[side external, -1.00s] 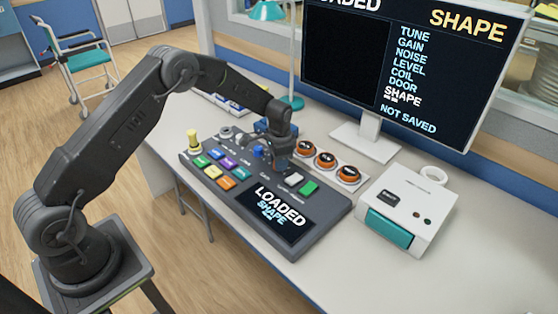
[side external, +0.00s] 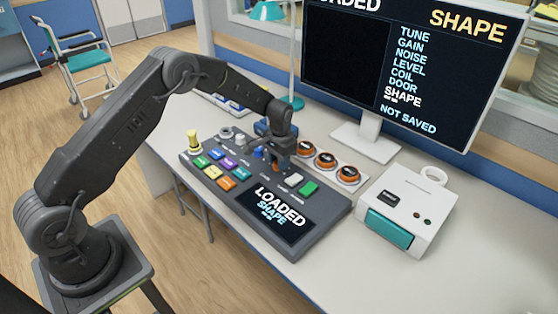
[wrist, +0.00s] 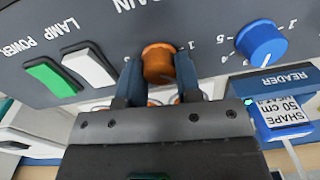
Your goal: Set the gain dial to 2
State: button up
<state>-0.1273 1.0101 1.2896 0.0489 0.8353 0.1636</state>
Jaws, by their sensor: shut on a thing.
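The gain dial (wrist: 157,60) is an orange knob on the grey console, under the partly cut-off "GAIN" lettering in the wrist view. My gripper (wrist: 158,72) has its two blue fingers on either side of the knob, shut on it. A "1" shows just to the right of the knob. The dial's pointer and the rest of its scale are hidden or unclear. In the side view my gripper (side external: 276,160) is down at the console (side external: 325,225), and hides the gain dial there.
A blue dial (wrist: 261,43) and a reader holding a "SHAPE 50 cm" card (wrist: 284,110) are to the right in the wrist view. Green (wrist: 50,78) and white (wrist: 88,66) switches are to the left. Three orange-topped round items (side external: 325,160) stand behind the console. The monitor (side external: 412,65) reads "NOT SAVED".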

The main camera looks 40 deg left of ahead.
jog(key=o, duration=0.9)
jog(key=r, duration=1.3)
jog(key=shift+d+r, duration=0.25)
jog(key=shift+r, duration=0.15)
